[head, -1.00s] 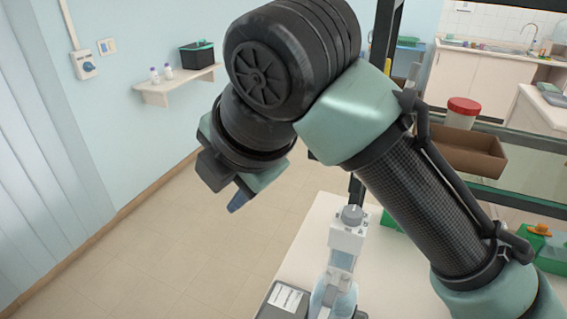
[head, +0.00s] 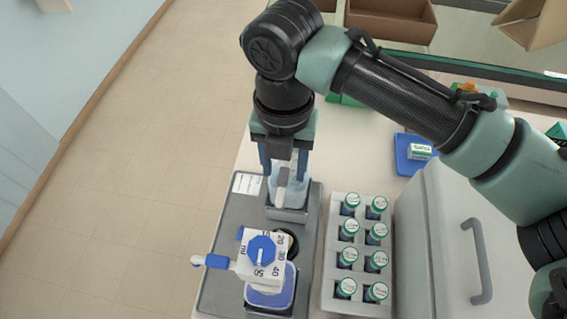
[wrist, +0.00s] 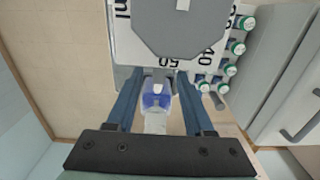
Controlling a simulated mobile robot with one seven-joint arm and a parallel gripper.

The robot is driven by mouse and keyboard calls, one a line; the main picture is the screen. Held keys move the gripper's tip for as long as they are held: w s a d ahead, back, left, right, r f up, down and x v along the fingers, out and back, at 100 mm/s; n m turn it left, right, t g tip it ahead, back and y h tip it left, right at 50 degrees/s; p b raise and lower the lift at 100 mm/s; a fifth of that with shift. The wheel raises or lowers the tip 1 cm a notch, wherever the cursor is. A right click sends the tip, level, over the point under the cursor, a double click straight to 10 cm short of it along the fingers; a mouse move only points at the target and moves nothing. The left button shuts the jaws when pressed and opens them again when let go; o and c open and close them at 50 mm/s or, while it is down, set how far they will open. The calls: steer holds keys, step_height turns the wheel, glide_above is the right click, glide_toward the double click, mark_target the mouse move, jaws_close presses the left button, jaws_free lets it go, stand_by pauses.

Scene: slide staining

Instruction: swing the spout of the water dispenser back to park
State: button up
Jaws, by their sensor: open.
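Two bottle dispensers stand on a dark tray, and no name can be read on either. The front dispenser (head: 270,285) has a blue knob, and its blue-tipped spout (head: 216,261) points left. The back dispenser (head: 290,188) is partly covered by my gripper (head: 284,168). In the wrist view the back dispenser's grey eight-sided knob (wrist: 182,25) fills the top, with dial numbers beside it. My gripper points down with its fingers apart. A pale and blue part (wrist: 157,98) shows between the fingers; I cannot tell whether it is a spout. No contact is clear.
A rack (head: 332,262) of several green-capped vials stands right of the dispensers. A white cabinet (head: 425,215) with a grey handle is beyond it. A blue box (head: 408,157) lies behind. The tray's left side (head: 222,270) has bare room.

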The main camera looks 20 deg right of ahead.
steer(key=shift+f, duration=0.95)
jaws_close()
stand_by(0.8)
